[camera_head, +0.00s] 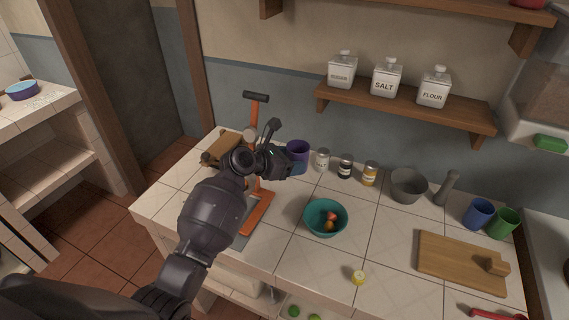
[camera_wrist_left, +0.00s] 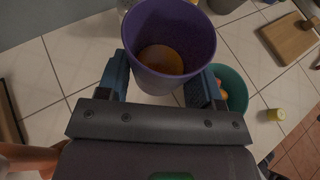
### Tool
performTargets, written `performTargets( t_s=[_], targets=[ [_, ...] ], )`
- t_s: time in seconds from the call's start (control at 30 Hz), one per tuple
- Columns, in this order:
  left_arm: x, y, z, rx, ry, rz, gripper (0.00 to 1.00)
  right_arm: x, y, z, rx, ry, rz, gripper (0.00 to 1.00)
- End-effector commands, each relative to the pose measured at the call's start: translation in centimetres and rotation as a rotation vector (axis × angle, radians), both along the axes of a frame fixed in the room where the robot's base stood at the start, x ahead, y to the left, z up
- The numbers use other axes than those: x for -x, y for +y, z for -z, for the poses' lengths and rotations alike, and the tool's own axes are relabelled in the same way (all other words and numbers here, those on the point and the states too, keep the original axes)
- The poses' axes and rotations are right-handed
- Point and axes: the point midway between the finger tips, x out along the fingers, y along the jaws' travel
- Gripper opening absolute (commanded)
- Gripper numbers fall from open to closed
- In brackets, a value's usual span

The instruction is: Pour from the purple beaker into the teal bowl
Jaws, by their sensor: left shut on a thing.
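The purple beaker (camera_head: 298,150) is held in my left gripper (camera_head: 283,160), to the left of and behind the teal bowl in the head view. In the left wrist view the beaker (camera_wrist_left: 168,40) stands between the two fingers (camera_wrist_left: 160,85), and some orange-brown content shows inside it. The teal bowl (camera_head: 311,229) sits on the tiled counter with a few small red and orange pieces in it. The bowl also shows in the left wrist view (camera_wrist_left: 238,88), just right of the beaker and partly hidden by a finger. My right gripper is not in view.
Several small jars (camera_head: 345,167), a grey bowl (camera_head: 408,187) and a pestle (camera_head: 446,188) line the back. A blue cup (camera_head: 478,213), a green cup (camera_head: 503,223) and a cutting board (camera_head: 460,265) are at right. An orange stand (camera_head: 257,212) is beside my arm.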

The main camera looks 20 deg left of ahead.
Motion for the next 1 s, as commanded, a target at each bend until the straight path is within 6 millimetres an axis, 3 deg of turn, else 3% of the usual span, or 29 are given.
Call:
performTargets(
  t_s=[0.37, 1.0],
  targets=[
    [0.5, -0.9, 1.0, -0.147, -0.116, 0.001, 0.24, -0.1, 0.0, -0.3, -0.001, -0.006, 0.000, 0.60],
    [2.7, -3.7, 3.9, -0.243, -0.191, 0.001, 0.24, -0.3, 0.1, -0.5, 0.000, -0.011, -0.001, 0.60]
  ],
)
